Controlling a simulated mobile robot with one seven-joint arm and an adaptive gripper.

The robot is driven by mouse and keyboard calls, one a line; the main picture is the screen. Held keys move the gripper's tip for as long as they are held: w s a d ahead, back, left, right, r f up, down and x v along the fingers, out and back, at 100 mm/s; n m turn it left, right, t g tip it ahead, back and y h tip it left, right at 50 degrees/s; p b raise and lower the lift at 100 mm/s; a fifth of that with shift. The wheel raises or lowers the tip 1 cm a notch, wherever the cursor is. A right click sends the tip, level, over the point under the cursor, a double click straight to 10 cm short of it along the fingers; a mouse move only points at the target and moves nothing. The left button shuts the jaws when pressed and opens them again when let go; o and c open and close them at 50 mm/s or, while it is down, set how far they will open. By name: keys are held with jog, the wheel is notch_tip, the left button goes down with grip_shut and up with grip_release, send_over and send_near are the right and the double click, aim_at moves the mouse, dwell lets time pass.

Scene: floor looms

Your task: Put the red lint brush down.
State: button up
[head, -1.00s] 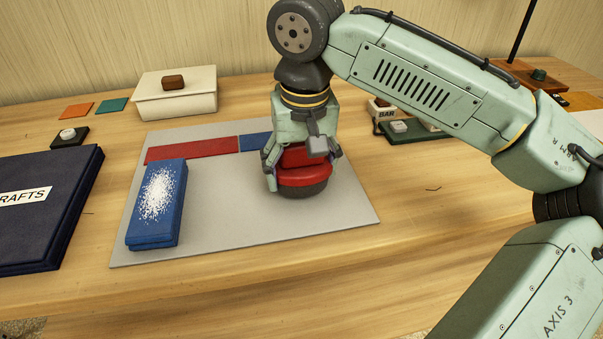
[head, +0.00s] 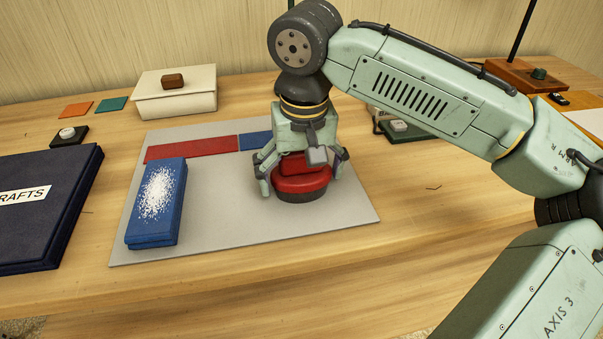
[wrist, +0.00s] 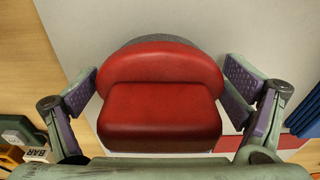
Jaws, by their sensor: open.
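The red lint brush (head: 302,184) stands upright on the grey mat (head: 225,230), toward its right side. It has a red body and a dark base. In the wrist view the red lint brush (wrist: 160,95) lies between the two fingers, with a gap on each side. My gripper (head: 303,180) is open around the brush, pointing down, with its fingers apart from the red body. The wrist view also shows my gripper (wrist: 160,92) with both finger pads clear of the brush.
A blue block with white specks (head: 156,204) is on the mat's left. Red (head: 190,149) and blue (head: 255,142) strips lie at its back. A dark blue case (head: 45,215) is left, a cream box (head: 175,95) behind. The mat's front middle is clear.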

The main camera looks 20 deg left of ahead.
aim_at(303, 177)
notch_tip(303, 177, up, 12)
jog(key=s+p, duration=0.1)
jog(key=shift+d+r, duration=0.15)
jog(key=shift+d, duration=0.25)
jog(key=shift+s, duration=0.1)
